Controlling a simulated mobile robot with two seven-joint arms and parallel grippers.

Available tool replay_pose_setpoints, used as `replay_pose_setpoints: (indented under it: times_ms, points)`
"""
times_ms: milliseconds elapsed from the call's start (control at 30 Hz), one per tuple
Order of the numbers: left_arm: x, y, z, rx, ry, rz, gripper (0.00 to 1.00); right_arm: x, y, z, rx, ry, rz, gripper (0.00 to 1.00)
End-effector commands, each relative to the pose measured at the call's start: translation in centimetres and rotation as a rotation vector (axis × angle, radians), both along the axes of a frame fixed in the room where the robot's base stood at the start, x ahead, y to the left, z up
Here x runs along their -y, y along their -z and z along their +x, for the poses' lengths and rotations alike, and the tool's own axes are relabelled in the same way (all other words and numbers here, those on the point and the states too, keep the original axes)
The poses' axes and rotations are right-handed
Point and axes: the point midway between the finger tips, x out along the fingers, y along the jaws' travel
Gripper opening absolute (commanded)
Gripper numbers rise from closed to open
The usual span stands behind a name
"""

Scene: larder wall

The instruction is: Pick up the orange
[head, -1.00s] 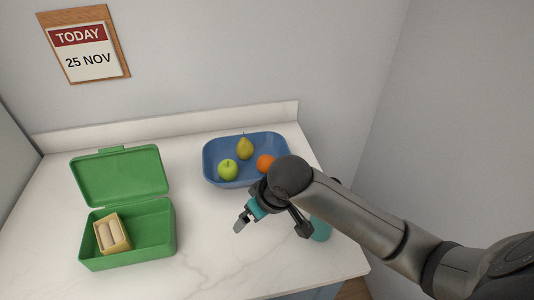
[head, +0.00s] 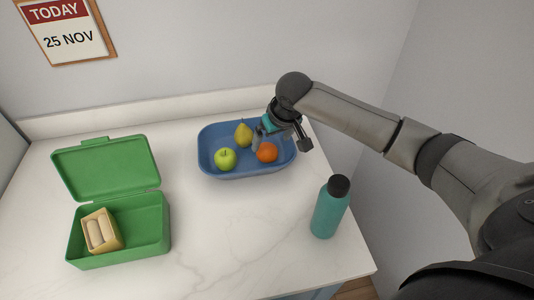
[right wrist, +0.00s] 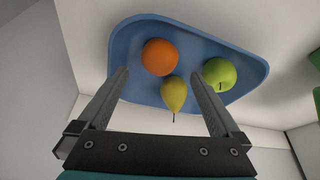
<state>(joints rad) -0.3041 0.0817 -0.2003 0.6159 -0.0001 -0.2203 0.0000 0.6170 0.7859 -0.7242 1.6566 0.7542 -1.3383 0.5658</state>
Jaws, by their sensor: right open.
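The orange (head: 266,152) lies in the right part of a blue tray (head: 228,173) on the counter, beside a green apple (head: 225,159) and a pear (head: 243,134). My right gripper (head: 280,143) is open and empty, above the tray's right side near the orange. In the right wrist view, the orange (right wrist: 159,57) shows beyond the fingertips, between the lines of the two fingers. The pear (right wrist: 174,95) shows between the fingers' far ends, and the apple (right wrist: 219,73) is at the right finger's tip side. My left gripper is not in view.
A teal bottle (head: 329,208) with a black cap stands at the counter's right edge. An open green lunchbox (head: 120,229) holding a tan box (head: 101,232) stands at the left. The middle front of the counter (head: 230,235) is clear.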

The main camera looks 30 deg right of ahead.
Motion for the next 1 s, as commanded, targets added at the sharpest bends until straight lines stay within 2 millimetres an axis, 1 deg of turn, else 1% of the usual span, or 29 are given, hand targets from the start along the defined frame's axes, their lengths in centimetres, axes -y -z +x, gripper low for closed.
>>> replay_pose_setpoints:
  times_ms: [33,100,267,333,500,600,733,967,1000]
  points:
    - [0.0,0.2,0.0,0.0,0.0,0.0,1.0,0.0,0.7,0.3,0.0,0.001,0.0,1.0]
    - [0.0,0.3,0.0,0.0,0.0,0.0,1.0,-0.1,1.2,0.6,0.001,-0.001,0.001,1.0]
    - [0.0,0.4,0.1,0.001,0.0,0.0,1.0,0.0,1.9,0.8,0.001,-0.001,0.0,1.0]
    - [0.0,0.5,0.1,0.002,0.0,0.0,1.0,0.0,2.5,1.0,0.001,0.0,0.0,1.0]
    - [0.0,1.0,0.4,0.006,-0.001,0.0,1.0,-0.1,4.9,1.7,0.001,-0.001,0.0,1.0]
    - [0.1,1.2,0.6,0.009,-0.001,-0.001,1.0,-0.1,5.9,2.1,0.0,-0.001,0.0,1.0]
    - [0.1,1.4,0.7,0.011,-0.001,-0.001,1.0,0.0,6.5,2.4,0.002,-0.001,-0.001,1.0]
    - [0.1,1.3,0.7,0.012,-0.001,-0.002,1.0,0.0,6.5,2.4,0.002,-0.001,-0.002,1.0]
    - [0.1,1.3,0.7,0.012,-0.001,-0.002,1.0,0.0,6.5,2.4,0.002,-0.002,-0.001,0.97]
